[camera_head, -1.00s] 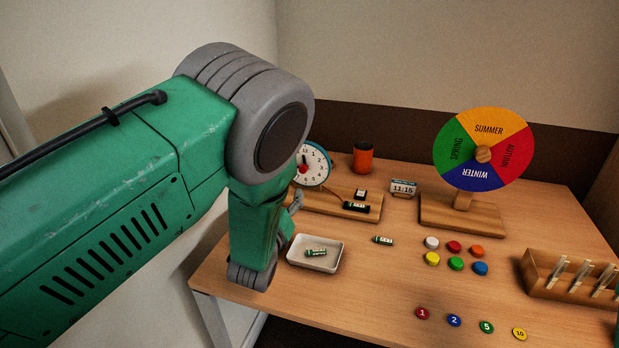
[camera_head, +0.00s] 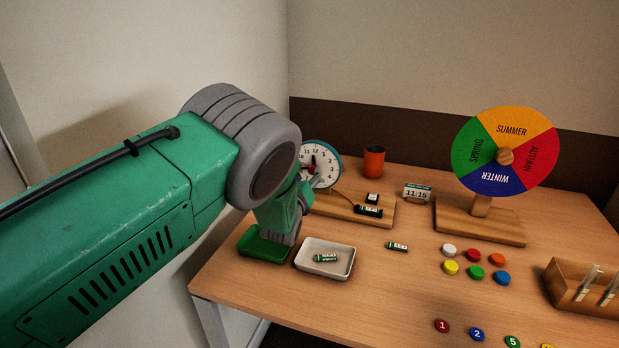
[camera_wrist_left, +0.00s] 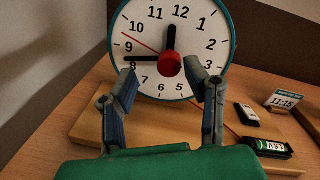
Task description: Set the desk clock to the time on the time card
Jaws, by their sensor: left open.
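The desk clock (camera_head: 334,157) has a white face, a teal rim and a red centre knob, and stands at the back left of the desk. In the left wrist view the clock (camera_wrist_left: 192,42) shows its short black hand between 11 and 12, its long black hand near 8 and a thin red hand near 10. The time card (camera_head: 417,194) reads 11:15, and it also shows in the left wrist view (camera_wrist_left: 284,99). My left gripper (camera_wrist_left: 170,85) is open and empty, its fingers either side of the red knob (camera_wrist_left: 169,64) in the picture; contact is not visible. My right gripper is out of view.
The clock's wooden base (camera_head: 385,217) carries a battery holder (camera_head: 368,211). A green tray (camera_head: 254,246) and a white tray (camera_head: 340,264) lie below my left forearm. An orange cup (camera_head: 374,162), season wheel (camera_head: 480,150) and coloured counters stand right.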

